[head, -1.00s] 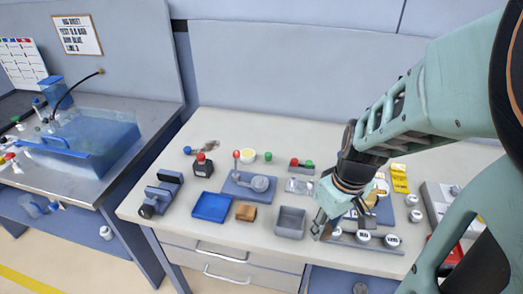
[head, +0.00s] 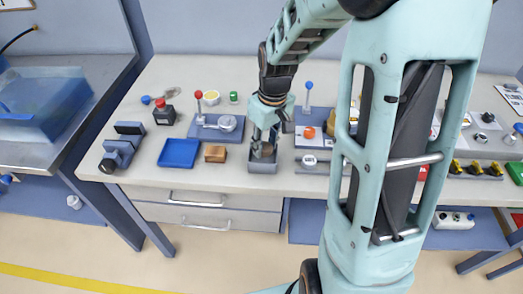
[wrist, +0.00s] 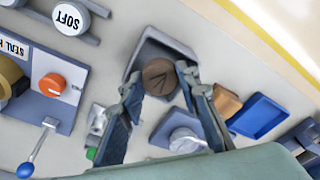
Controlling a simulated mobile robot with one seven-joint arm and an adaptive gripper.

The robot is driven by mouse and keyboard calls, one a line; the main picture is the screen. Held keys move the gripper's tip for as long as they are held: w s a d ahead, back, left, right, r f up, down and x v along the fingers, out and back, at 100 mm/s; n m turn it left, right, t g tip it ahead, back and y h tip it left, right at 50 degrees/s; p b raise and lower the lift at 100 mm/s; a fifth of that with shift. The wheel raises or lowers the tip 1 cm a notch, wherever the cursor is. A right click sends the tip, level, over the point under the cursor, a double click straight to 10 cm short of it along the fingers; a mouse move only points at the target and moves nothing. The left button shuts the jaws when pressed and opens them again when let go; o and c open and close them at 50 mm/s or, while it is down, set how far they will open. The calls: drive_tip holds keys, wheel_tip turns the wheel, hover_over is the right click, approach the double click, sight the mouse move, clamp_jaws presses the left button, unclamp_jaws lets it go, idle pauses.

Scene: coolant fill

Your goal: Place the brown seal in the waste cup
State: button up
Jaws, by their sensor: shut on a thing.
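The brown seal (wrist: 159,77) is a round brown disc with a dark mark on its face. My gripper (wrist: 160,84) is shut on it, one finger on each side. The grey square open cup, which I take for the waste cup (wrist: 152,45), lies behind the seal in the wrist view. In the head view the cup (head: 263,168) stands near the table's front edge, with my gripper (head: 264,146) and the seal (head: 266,150) over its opening. I cannot tell whether the seal is above the rim or slightly inside.
A wooden block (head: 215,153) and a blue tray (head: 179,153) stand left of the cup. Behind is a plate with a red-knobbed lever (head: 199,112). To the right are a blue-knobbed lever (head: 308,100), an orange cap (head: 309,132) and a "SOFT" cap (wrist: 71,18).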

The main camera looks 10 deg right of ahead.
sight(264, 146)
drive_tip(key=shift+w+a+f+b, duration=0.1)
drive_tip(key=shift+w+f+b, duration=0.25)
drive_tip(key=shift+f, duration=0.2)
drive_tip(key=shift+f+b, duration=1.1)
drive_tip(key=shift+f, duration=0.4)
drive_tip(key=shift+f, duration=0.2)
drive_tip(key=o, duration=0.9)
drive_tip(key=shift+c, duration=0.2)
drive_tip(key=shift+r, duration=0.1)
drive_tip(key=shift+w+r, duration=0.1)
drive_tip(key=shift+r, duration=0.4)
drive_tip(key=r, duration=0.3)
drive_tip(key=s+r, duration=0.1)
drive_tip(key=r, duration=0.7)
drive_tip(key=shift+s+d+r+p, duration=0.1)
drive_tip(key=shift+s+d+p, duration=0.1)
drive_tip(key=shift+d+p, duration=0.1)
